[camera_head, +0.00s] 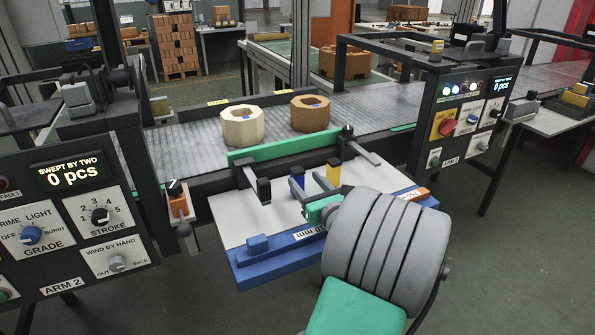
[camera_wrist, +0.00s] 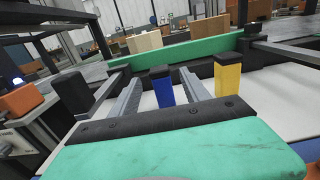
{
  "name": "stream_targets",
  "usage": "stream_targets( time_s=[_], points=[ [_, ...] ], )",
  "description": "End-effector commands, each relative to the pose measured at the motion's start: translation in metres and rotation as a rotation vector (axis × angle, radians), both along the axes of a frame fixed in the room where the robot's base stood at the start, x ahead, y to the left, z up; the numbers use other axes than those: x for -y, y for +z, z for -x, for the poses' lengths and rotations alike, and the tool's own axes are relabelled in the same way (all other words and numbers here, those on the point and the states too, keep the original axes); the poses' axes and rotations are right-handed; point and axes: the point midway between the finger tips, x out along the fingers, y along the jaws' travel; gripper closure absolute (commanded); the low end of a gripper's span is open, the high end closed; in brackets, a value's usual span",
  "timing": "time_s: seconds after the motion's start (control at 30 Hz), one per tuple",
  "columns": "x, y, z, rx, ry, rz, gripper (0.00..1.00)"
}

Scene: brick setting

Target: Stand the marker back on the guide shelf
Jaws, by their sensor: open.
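A white shelf with a blue front edge (camera_head: 232,222) juts out before the conveyor. On it stand a blue post with a black top (camera_head: 297,188) and a yellow post with a black top (camera_head: 333,172); which is the marker I cannot tell. My gripper (camera_head: 312,192) is open over the shelf. In the wrist view, the blue post (camera_wrist: 163,92) appears upright between the two grey fingers of my gripper (camera_wrist: 160,78); contact cannot be told. The yellow post (camera_wrist: 227,75) stands to the right, outside the fingers.
A green guide bar (camera_head: 285,150) runs behind the shelf, with dark brackets reaching over it. A blue block (camera_head: 257,243) sits on the front edge. Two octagonal blocks, pale (camera_head: 241,126) and brown (camera_head: 310,113), rest on the conveyor (camera_head: 180,146). Control panels flank the shelf.

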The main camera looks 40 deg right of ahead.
Motion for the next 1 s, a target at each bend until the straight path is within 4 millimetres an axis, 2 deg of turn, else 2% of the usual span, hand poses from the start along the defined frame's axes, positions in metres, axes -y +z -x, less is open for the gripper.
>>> stream_targets(
  time_s=[0.03, 0.1, 0.23, 1.0],
  points=[
    [-0.002, 0.000, 0.012, 0.001, -0.006, -0.002, 0.46],
    [-0.006, 0.000, 0.025, 0.000, -0.005, -0.002, 0.46],
    [-0.011, 0.000, 0.038, 0.001, -0.002, -0.001, 0.46],
    [-0.012, 0.000, 0.040, 0.001, 0.001, 0.000, 0.46]
  ],
)
